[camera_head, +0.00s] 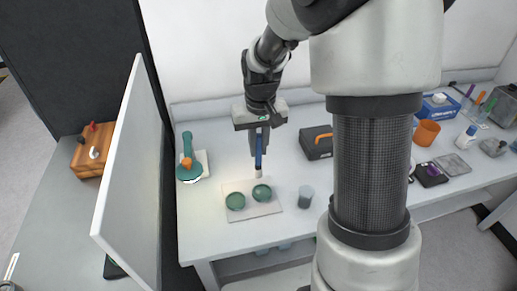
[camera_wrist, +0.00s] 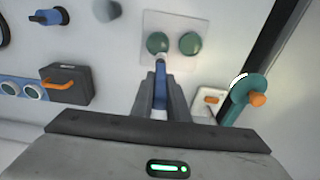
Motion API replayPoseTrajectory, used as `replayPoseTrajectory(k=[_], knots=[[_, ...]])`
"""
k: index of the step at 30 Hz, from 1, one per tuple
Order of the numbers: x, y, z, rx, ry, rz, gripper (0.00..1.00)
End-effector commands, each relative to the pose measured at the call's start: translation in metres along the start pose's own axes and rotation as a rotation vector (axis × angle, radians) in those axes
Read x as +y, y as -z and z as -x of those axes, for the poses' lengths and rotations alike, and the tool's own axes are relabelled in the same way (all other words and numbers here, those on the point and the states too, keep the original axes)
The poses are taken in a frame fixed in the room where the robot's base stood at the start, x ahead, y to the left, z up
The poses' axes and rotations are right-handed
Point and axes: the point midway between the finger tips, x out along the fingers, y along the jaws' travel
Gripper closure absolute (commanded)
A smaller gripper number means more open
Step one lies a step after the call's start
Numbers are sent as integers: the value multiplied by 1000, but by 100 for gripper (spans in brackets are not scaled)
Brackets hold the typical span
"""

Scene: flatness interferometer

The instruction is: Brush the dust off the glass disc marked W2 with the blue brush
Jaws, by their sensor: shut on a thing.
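My gripper (camera_head: 260,134) is shut on the blue brush (camera_head: 259,152), which hangs upright with its pale bristle end down. In the wrist view the brush (camera_wrist: 160,90) sits between my fingers (camera_wrist: 160,79). Two green glass discs lie on a white plate (camera_head: 240,213) below: the left disc (camera_head: 235,201) and the right disc (camera_head: 262,193) in the head view. The bristles are close behind the right disc, which is the left-hand disc (camera_wrist: 157,42) in the wrist view. I cannot tell whether they touch it. The W2 marking and any dust are too small to make out.
A teal tool with an orange knob (camera_head: 186,163) stands left of the plate. A grey cup (camera_head: 305,195) stands to its right, and a black case (camera_head: 318,143) behind. A white panel (camera_head: 130,175) bounds the table's left side. Bare tabletop lies between the plate and the teal tool.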

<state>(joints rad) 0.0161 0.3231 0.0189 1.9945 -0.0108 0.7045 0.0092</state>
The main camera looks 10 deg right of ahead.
Motion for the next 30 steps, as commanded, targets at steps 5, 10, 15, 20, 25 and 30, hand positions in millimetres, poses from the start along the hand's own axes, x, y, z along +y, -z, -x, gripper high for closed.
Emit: replayPoseTrajectory(k=[5, 10, 15, 20, 25, 30], knots=[[0, 0, 0, 0, 0, 0, 100], [0, 0, -2, 0, 0, 0, 100], [-1, -2, -11, -1, 0, 0, 100], [-3, -4, -25, -1, 0, 1, 100], [-5, -6, -42, -2, 0, 1, 100], [-7, -8, -55, -2, 0, 0, 100]])
